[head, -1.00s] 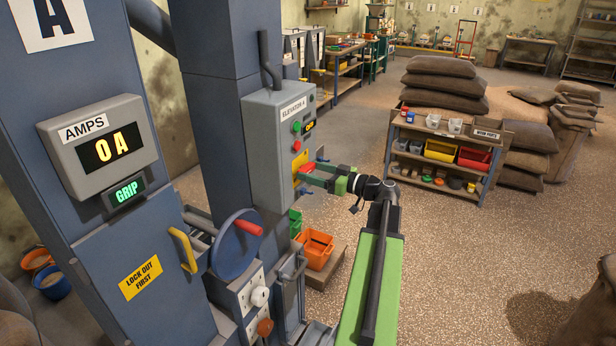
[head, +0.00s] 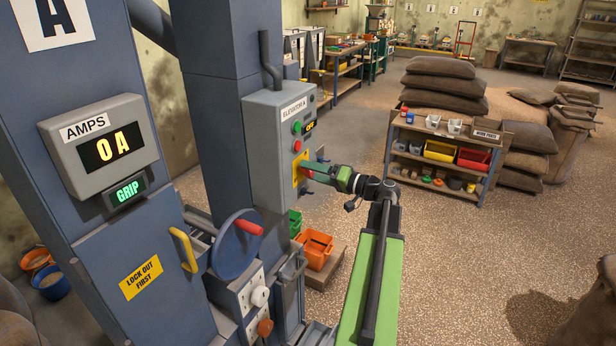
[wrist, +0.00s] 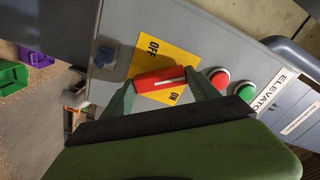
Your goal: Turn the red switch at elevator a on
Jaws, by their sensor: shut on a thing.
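The red switch (wrist: 160,78) is a red handle with a white line, on a yellow plate (wrist: 184,50) marked OFF and ON. It sits on the grey elevator A control box (head: 268,150), below a green and a red button. My gripper (wrist: 160,84) has one finger at each end of the handle and is shut on it. In the head view my gripper (head: 309,173) reaches the box's front from the right and hides most of the switch. A small display (head: 309,126) on the box shows orange text, which seems to read OFF.
A blue handwheel (head: 237,245) with a red knob stands at lower left, near a cabinet with an AMPS display (head: 104,148) reading 0 A. An orange bin (head: 316,250) stands below the box. A parts shelf (head: 440,150) and sacks stand behind.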

